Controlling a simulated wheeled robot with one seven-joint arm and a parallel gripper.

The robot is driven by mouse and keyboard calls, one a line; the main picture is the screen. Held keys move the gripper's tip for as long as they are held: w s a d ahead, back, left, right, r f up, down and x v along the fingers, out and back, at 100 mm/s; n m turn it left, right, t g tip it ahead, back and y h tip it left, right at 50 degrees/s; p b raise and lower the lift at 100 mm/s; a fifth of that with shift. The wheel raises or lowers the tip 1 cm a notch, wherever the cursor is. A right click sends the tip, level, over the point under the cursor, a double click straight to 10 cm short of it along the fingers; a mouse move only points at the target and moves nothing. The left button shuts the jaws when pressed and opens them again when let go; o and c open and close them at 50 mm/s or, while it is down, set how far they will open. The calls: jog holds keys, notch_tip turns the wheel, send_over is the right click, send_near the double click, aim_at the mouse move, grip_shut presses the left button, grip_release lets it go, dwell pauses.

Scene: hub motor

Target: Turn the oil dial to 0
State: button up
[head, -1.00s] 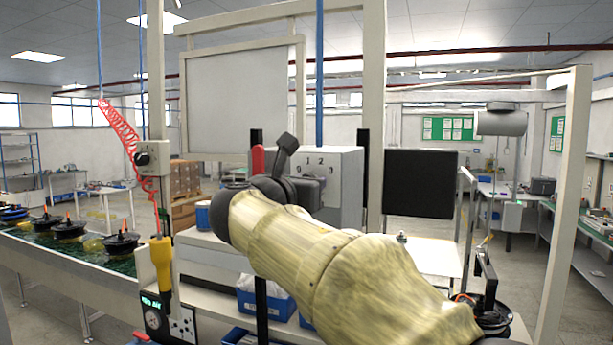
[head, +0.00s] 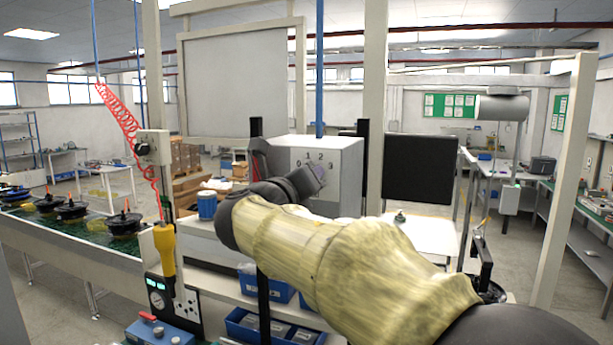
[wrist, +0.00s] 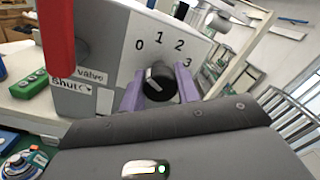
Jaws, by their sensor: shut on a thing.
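The oil dial (wrist: 158,86) is a black round knob with a white mark on its upper left, on the side of the 0. Numbers 0, 1, 2 and 3 arc above it on the face of a grey box (head: 345,165). My gripper (wrist: 158,92) has its purple fingers on both sides of the knob and is shut on it. In the head view my gripper (head: 314,182) is at the front of the box, and my wrist hides the knob.
A red handle (wrist: 58,40) stands close left of the dial, beside a label reading "valve" and "Shut". A blue can (head: 207,205) stands left of the box. A black panel (head: 420,175) is to its right. Blue bins (head: 265,325) lie below.

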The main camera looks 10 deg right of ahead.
jog(key=shift+r, duration=0.1)
jog(key=o, duration=1)
jog(key=shift+a, duration=0.1)
jog(key=b+v, duration=0.6)
jog(key=v, duration=1.1)
jog(key=shift+s+a+b, duration=0.15)
jog(key=shift+b, duration=0.15)
